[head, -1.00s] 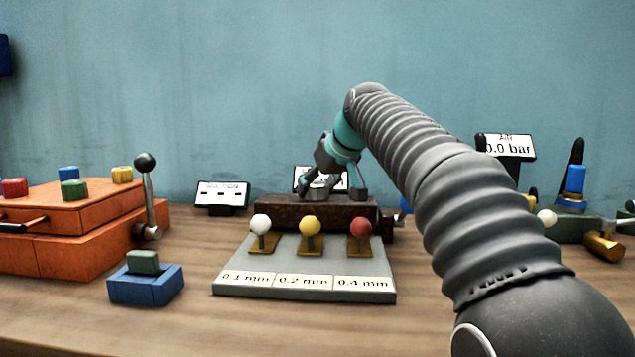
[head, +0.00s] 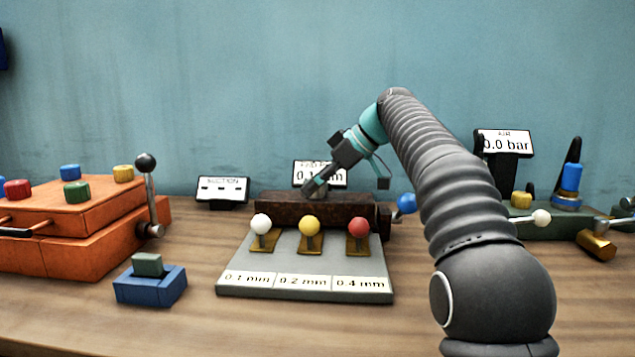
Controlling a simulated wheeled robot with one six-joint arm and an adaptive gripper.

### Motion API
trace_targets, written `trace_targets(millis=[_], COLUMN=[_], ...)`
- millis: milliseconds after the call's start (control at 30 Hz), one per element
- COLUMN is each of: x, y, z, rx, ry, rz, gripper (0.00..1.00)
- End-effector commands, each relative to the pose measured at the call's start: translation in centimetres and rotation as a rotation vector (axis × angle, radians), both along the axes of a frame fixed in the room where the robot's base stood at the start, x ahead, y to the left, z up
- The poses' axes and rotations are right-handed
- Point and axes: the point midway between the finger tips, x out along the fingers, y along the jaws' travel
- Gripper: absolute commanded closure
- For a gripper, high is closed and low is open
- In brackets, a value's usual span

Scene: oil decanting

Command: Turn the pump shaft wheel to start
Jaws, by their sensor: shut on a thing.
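My gripper (head: 316,187) reaches down onto the top of a long dark brown block (head: 284,212) at the back middle of the bench. It is tilted, with its tips low and to the left. The jaws are closed on a small grey round piece at the block's top, which looks like the pump shaft wheel. The jaws mostly hide this piece, and its turned angle cannot be read. A blue ball knob (head: 405,203) sticks out at the block's right end. A white display (head: 334,172) behind the block is partly covered by my gripper.
White (head: 261,224), yellow (head: 309,225) and red (head: 358,228) knobs stand on a grey labelled plate (head: 240,287) before the block. An orange box (head: 70,250) with a black-knobbed lever (head: 147,163) is left, near a blue block (head: 150,288). A display reading 0.0 bar (head: 505,143) stands right.

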Motion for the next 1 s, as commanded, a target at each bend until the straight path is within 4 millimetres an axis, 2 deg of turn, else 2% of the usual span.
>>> trace_targets(millis=[567, 600, 667, 1000], x=[0.01, 0.01, 0.01, 0.01], y=[0.03, 0.03, 0.01, -0.11], z=[-0.04, -0.04, -0.04, 0.04], rx=[-0.001, -0.001, -0.001, -0.001], ry=[0.001, 0.001, 0.002, 0.0], rz=[0.032, 0.032, 0.031, 0.03], gripper=[0.78, 0.33, 0.18, 0.18])
